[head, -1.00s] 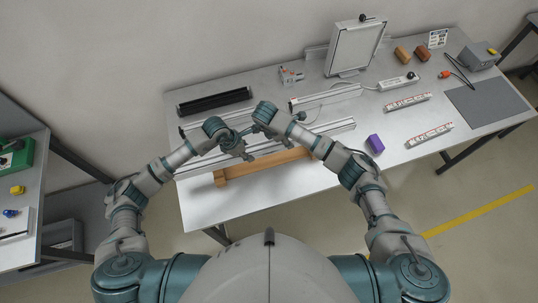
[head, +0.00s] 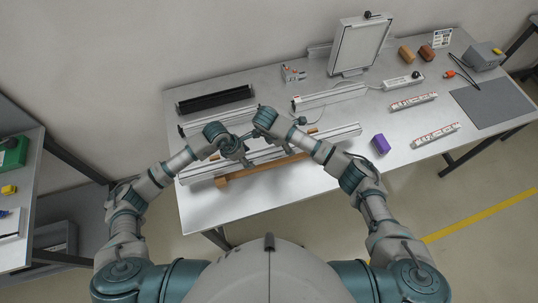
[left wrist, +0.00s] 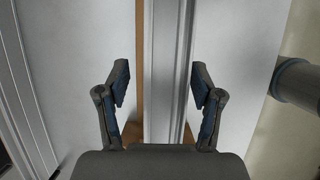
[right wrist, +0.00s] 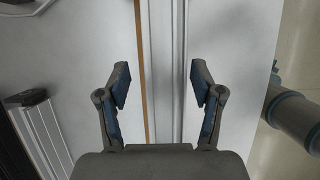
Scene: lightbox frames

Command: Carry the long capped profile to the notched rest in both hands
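The long capped profile (head: 335,136) is a silver bar lying left to right across the front half of the table, over the wooden notched rest (head: 250,176). The rest's front strip shows below the bar, and small wooden ends show behind it. My left gripper (head: 247,158) is over the bar left of its middle; in the left wrist view (left wrist: 160,78) its fingers stand apart on either side of the bar. My right gripper (head: 288,146) is farther right; in the right wrist view (right wrist: 160,80) its fingers are also apart, astride the bar. Whether the bar is fully seated is hidden.
Behind lie another silver rail (head: 330,97) and a black bar (head: 215,99). A purple block (head: 380,144) sits just right of the profile's end. Labelled bars (head: 435,135), a power strip (head: 403,81) and a grey mat (head: 492,105) are right. The front table edge is clear.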

